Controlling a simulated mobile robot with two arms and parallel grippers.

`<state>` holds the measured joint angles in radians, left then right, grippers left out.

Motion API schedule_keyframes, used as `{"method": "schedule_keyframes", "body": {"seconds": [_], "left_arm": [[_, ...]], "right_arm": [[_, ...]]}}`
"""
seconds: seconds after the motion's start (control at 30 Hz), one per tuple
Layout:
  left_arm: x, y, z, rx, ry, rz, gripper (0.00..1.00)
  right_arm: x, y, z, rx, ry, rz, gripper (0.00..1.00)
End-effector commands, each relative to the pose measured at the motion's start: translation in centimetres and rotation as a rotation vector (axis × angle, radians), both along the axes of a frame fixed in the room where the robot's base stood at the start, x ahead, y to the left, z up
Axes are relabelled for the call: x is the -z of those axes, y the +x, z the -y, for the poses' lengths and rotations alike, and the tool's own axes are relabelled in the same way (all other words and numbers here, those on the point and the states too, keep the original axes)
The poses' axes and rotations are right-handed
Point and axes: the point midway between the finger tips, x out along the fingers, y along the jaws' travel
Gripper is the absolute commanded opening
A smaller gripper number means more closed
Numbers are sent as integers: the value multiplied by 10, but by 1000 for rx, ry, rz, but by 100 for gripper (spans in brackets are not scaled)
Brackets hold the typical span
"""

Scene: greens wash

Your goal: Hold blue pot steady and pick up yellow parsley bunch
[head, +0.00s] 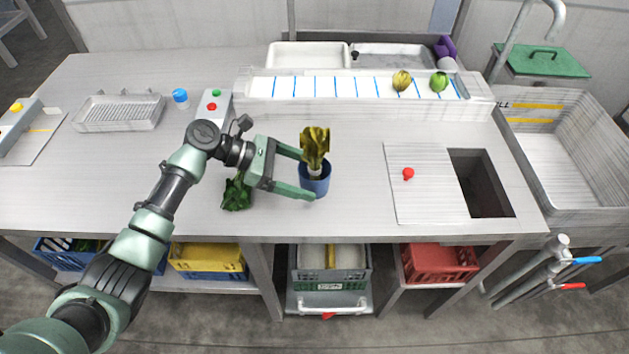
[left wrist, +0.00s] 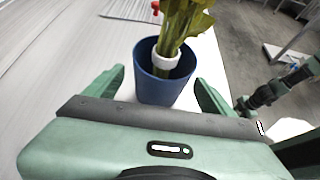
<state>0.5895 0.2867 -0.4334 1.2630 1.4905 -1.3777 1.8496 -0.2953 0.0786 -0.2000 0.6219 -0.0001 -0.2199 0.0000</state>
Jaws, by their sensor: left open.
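The blue pot (head: 318,184) stands upright on the worktop near its front edge. The yellow parsley bunch (head: 315,145), olive-yellow with a white band around its stems, stands upright in the pot. The left wrist view also shows the blue pot (left wrist: 160,88) and the bunch (left wrist: 178,30). My left gripper (head: 307,176) is open and empty, with one finger on each side of the pot. In the left wrist view a gap shows beside the pot; contact is not clear. My right gripper does not show clearly in either view.
A dark green bunch (head: 237,193) lies on the worktop under my left wrist. A white board (head: 425,195) with a red knob and a dark opening (head: 482,183) are at right. The worktop between pot and board is clear.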

Motion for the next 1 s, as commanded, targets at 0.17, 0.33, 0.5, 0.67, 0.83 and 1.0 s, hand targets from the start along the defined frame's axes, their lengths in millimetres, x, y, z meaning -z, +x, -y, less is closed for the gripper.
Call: {"method": "schedule_keyframes", "body": {"seconds": [0.17, 0.33, 0.5, 0.67, 0.83, 1.0], "left_arm": [[6, 0, 12, -1, 0, -2, 85], [9, 0, 15, 0, 1, -1, 85], [9, 0, 15, 0, 1, -1, 85], [9, 0, 15, 0, 1, 0, 51], [9, 0, 15, 0, 1, 0, 42], [9, 0, 15, 0, 1, 0, 42]], "right_arm": [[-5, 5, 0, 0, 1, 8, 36], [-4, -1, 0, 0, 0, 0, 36], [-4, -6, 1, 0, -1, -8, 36], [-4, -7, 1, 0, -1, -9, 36], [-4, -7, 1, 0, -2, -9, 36], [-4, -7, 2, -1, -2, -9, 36]]}}
